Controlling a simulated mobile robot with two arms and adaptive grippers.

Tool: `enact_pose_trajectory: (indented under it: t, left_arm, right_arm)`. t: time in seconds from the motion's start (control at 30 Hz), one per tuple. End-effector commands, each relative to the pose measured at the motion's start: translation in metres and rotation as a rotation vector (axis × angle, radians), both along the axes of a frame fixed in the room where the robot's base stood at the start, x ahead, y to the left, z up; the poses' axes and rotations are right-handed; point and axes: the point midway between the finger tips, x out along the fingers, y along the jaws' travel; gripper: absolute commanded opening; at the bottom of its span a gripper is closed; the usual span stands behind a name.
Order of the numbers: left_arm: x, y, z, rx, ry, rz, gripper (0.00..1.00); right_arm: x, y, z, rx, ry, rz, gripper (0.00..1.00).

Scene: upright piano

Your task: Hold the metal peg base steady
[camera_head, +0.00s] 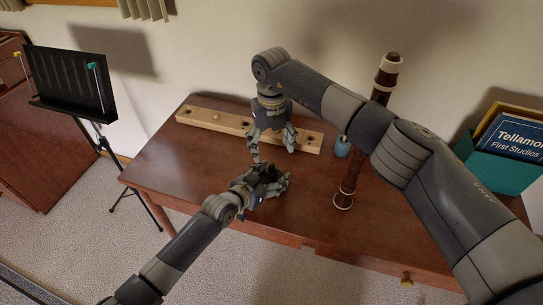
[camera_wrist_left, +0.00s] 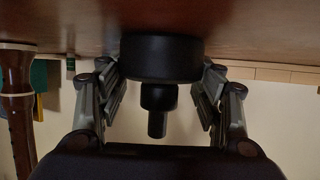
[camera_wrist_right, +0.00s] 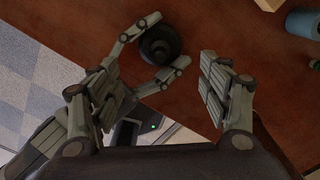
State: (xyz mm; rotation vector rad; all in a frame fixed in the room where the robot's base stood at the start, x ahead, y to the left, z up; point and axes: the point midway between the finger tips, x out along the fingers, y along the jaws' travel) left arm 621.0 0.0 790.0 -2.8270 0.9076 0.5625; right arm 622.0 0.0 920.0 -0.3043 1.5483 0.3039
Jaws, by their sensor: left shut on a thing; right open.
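The peg base (camera_wrist_left: 163,58) is a dark round disc with a narrower stepped peg, on the reddish-brown tabletop. The left wrist view sees it inverted, between my left gripper's fingers (camera_wrist_left: 160,90). My left gripper (camera_head: 268,173) is shut on the base from the front of the table. In the right wrist view the base (camera_wrist_right: 160,44) shows from above, with the left fingers (camera_wrist_right: 158,49) on both sides. My right gripper (camera_head: 272,151) is open and empty, pointing down just above and behind the base. In the head view the left fingers partly hide the base.
A pale wooden strip with holes (camera_head: 213,121) lies along the back of the table. A blue jar (camera_head: 342,149) stands at its right end. A tall brown recorder (camera_head: 350,183) stands upright to the right. A teal box of books (camera_head: 492,168) is far right. The front-left tabletop is clear.

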Motion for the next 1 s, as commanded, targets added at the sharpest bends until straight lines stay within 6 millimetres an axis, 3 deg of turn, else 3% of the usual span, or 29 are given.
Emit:
enact_pose_trajectory:
  t: [0.1,0.3,0.7,0.73,0.83,1.0]
  left_arm:
    - [-0.001,0.000,-0.001,0.001,0.003,-0.001,0.00]
    - [-0.001,0.000,-0.001,0.001,0.003,-0.001,0.00]
    - [-0.001,0.000,-0.001,0.000,0.002,-0.001,0.00]
    - [-0.001,0.000,-0.001,0.000,0.002,-0.001,0.64]
    - [-0.001,0.000,-0.001,0.000,0.002,-0.001,0.85]
    - [0.000,0.000,-0.001,0.000,0.001,0.000,0.85]
  right_arm:
    - [0.001,0.000,0.027,0.000,-0.003,0.000,0.71]
    - [0.000,0.000,0.056,0.000,-0.001,0.000,0.71]
    - [-0.001,0.000,0.065,-0.001,0.002,0.000,0.71]
    - [-0.001,0.000,0.065,-0.001,0.002,0.000,0.71]
    - [0.000,0.000,0.065,-0.001,0.002,0.000,0.71]
    - [0.000,0.000,0.065,-0.001,0.002,0.000,0.71]
